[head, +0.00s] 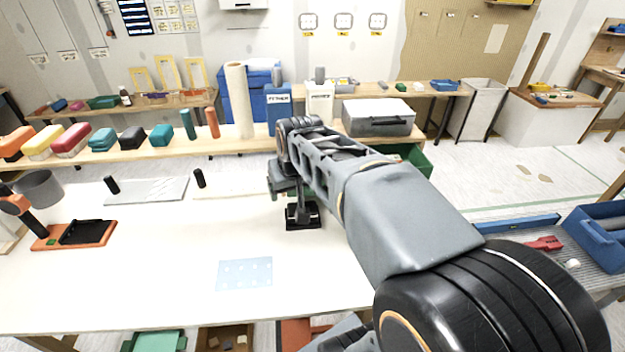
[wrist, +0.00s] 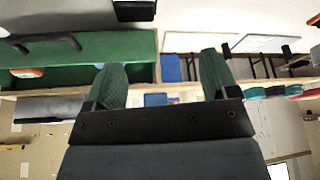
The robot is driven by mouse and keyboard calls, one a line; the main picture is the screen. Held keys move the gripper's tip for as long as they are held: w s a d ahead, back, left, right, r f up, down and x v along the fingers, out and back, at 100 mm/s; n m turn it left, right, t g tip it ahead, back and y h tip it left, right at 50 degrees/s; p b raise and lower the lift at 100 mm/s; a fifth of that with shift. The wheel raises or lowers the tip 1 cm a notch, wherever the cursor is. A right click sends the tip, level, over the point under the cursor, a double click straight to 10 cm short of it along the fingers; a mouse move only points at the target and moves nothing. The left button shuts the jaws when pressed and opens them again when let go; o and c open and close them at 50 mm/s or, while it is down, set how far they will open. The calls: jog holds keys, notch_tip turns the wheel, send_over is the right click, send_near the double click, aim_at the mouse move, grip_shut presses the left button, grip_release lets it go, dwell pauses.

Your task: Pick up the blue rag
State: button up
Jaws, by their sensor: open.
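No cloth shows clearly as the blue rag. A flat pale blue sheet (head: 245,273) with faint marks lies on the white worktable (head: 150,285) in front; I cannot tell whether it is the rag. My gripper shows in the wrist view (wrist: 161,62), its two green-padded fingers wide apart with nothing between them. In the head view my arm reaches from the lower right to above the table's far right part, beyond the pale blue sheet; its fingers are not clear there.
A black item (head: 302,217) stands on the table below my arm's end. An orange-and-black tray (head: 75,234) is at the left. Several coloured blocks line the back bench (head: 215,146). A green bin (wrist: 75,55) shows in the wrist view. The table's middle is mostly clear.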

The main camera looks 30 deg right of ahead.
jog(key=o, duration=0.3)
jog(key=w+d+m+b, duration=0.1)
jog(key=w+d, duration=0.2)
jog(key=d, duration=0.2)
jog(key=w+d+f+m+h+b, duration=0.1)
jog(key=w+d+b, duration=0.1)
jog(key=d, duration=0.3)
jog(key=w+d+b, duration=0.2)
jog(key=w+d, duration=0.2)
jog(key=d, duration=0.1)
jog(key=shift+w+d+f+m+t+h, duration=0.1)
jog(key=shift+d+f+m+t+h, duration=0.2)
jog(key=shift+d+f+m, duration=0.1)
jog(key=shift+o, duration=0.2)
jog(key=x, duration=0.2)
jog(key=d+x, duration=0.1)
jog(key=x, duration=0.4)
jog(key=shift+w+d, duration=0.3)
jog(key=shift+w, duration=0.05)
jog(key=shift+b+x, duration=0.45)
jog(key=shift+x, duration=2.6)
